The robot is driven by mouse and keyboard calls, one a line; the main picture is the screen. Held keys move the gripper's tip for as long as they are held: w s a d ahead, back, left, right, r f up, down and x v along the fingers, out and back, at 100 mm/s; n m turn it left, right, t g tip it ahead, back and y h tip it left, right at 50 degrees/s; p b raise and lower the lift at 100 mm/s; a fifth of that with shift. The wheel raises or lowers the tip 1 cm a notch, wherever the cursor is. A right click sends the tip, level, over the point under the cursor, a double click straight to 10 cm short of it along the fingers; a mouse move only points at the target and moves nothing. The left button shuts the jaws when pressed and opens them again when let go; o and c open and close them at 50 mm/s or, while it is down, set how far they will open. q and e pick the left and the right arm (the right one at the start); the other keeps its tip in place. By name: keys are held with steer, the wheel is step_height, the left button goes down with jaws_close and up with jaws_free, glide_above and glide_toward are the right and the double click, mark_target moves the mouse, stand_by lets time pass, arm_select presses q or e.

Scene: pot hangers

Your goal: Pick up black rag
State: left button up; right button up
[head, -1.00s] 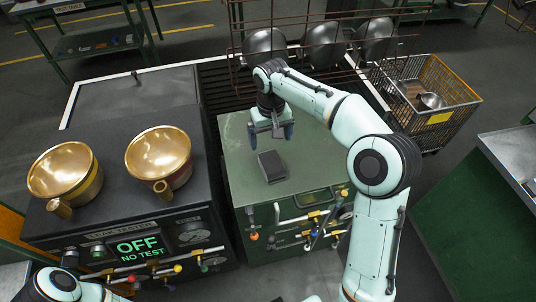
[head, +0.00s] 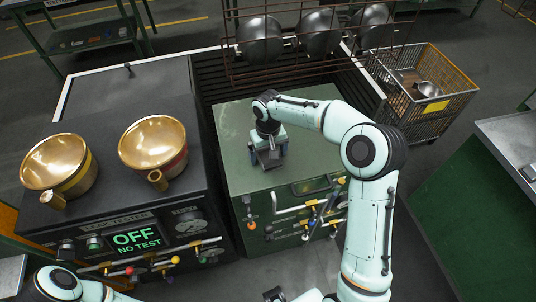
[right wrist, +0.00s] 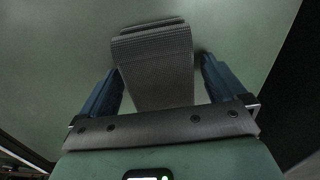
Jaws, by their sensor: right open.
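The black rag (right wrist: 155,65) is a folded dark grey ribbed cloth on top of the green cabinet (head: 300,120). In the head view the rag (head: 269,159) is partly hidden under my right gripper. My right gripper (right wrist: 155,88) points down at the rag, open, with one blue finger on each side of it. A small gap shows between each finger and the cloth. My left arm shows at the bottom left of the head view, but its gripper is out of view.
A dark leak tester (head: 130,225) with two brass pots (head: 58,165) (head: 153,147) stands left of the cabinet. A wire rack (head: 300,65) with dark pots is behind. A wire basket (head: 420,95) is at the back right. The cabinet top around the rag is clear.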

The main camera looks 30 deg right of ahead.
mark_target(268, 151)
steer(key=c, duration=1.1)
steer(key=shift+o, duration=0.2)
arm_select(q)
steer(key=w+r+p, duration=0.1)
steer(key=r, duration=0.1)
steer(key=w+r+p, duration=0.1)
steer(key=r+p, duration=0.1)
steer(key=shift+w, duration=0.4)
arm_select(e)
step_height(268, 151, up, 20)
arm_select(q)
steer(key=shift+f, duration=0.1)
arm_select(e)
steer(key=shift+o, duration=0.4)
